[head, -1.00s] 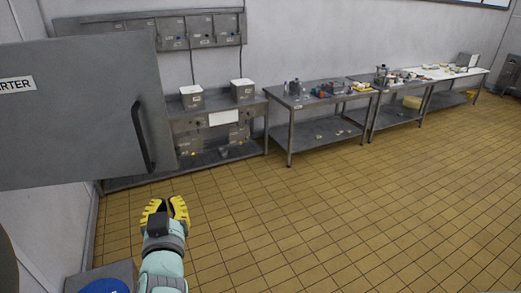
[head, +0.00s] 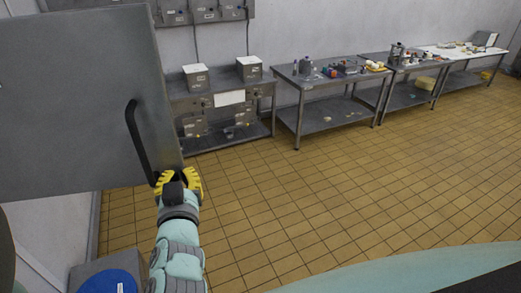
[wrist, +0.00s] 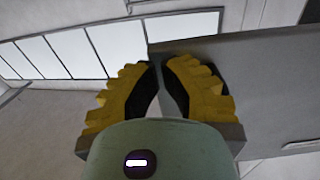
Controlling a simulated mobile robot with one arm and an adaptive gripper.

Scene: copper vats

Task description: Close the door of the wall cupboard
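The cupboard door (head: 65,105) is a flat grey panel filling the left of the head view, standing open, with a black bar handle (head: 137,142) near its right edge. My gripper (head: 178,178) has yellow ribbed fingers and is at the door's lower right corner, just below the handle. In the wrist view the fingertips (wrist: 160,62) are close together with a narrow gap, and the grey door (wrist: 270,85) extends to the right behind them. I cannot tell whether they touch the door or its edge. The cupboard's inside is hidden.
A steel bench (head: 262,90) with two white-topped boxes stands by the back wall. Steel tables (head: 330,82) with small items continue to the right. The tiled floor (head: 330,185) is clear. A grey box with a blue round top (head: 108,282) is at the lower left.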

